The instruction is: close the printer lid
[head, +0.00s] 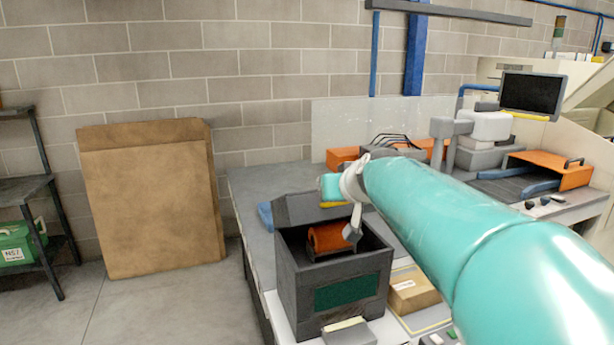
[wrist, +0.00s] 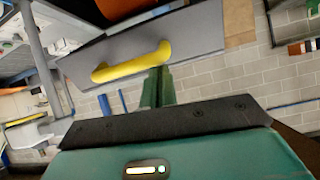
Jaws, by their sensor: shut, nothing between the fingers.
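The printer (head: 318,296) is a dark grey box with a green front panel, standing on the bench. Its grey lid (head: 298,208) stands raised at the back edge, and an orange roll (head: 328,237) shows inside. A yellow handle (head: 334,205) is on the lid. In the wrist view the lid (wrist: 205,38) fills the upper middle, with the curved yellow handle (wrist: 132,63) across it. My gripper (wrist: 159,76) is shut and empty, its green fingertips close to the handle; I cannot tell whether they touch. In the head view my arm covers the fingertips.
A cardboard box (head: 397,293) lies right of the printer. A grey machine with an orange cover (head: 548,165) and a dark monitor (head: 531,95) stand further right. A large brown carton (head: 150,205) and a black shelf rack (head: 38,190) are left. Floor between carton and bench is clear.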

